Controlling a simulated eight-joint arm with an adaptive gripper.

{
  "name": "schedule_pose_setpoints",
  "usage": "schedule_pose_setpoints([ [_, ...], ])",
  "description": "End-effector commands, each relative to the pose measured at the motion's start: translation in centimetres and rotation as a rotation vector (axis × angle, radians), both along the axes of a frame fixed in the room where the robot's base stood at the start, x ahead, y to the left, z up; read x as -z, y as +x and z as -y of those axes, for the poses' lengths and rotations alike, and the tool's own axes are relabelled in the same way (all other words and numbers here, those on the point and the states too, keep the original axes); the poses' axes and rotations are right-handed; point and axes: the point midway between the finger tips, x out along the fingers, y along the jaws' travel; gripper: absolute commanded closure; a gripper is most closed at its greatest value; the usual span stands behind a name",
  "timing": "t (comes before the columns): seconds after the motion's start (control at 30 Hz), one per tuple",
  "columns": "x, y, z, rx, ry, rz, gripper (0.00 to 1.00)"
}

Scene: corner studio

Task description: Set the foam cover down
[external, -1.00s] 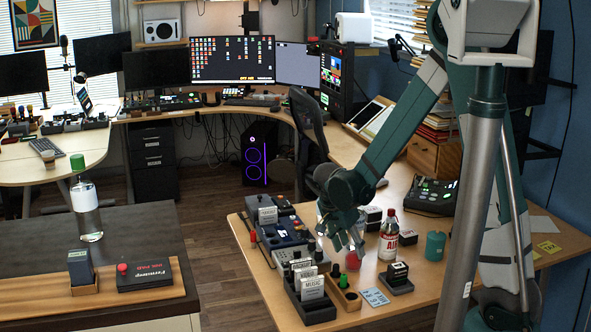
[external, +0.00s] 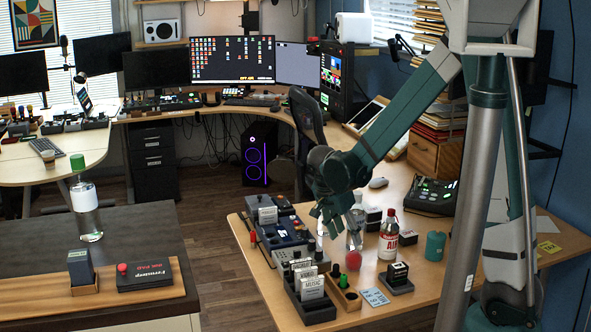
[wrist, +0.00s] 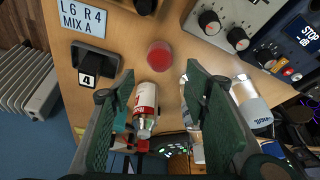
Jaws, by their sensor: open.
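The foam cover (external: 353,260) is a small round red piece. It rests on the wooden desk (external: 420,270), in front of a clear bottle (external: 355,228). In the wrist view the cover (wrist: 160,56) lies on bare wood, with nothing touching it. My gripper (external: 335,222) is above the desk, up and to the left of the cover in the external view.
A white bottle with a red label (external: 389,236) stands right of the cover. A black stand (external: 397,277), a printed card (external: 375,297), a wooden block (external: 346,296) and a rack of cards (external: 310,290) surround it. A knobbed console (external: 285,232) is to the left.

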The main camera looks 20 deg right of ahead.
Motion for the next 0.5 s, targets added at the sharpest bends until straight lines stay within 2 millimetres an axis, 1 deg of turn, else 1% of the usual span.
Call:
schedule_pose_setpoints([
  [0.33, -0.2, -0.1, 0.1, -0.005, 0.002, -0.001, 0.54],
  [0.5, -1.1, -0.4, 0.6, -0.038, 0.01, -0.005, 0.54],
])
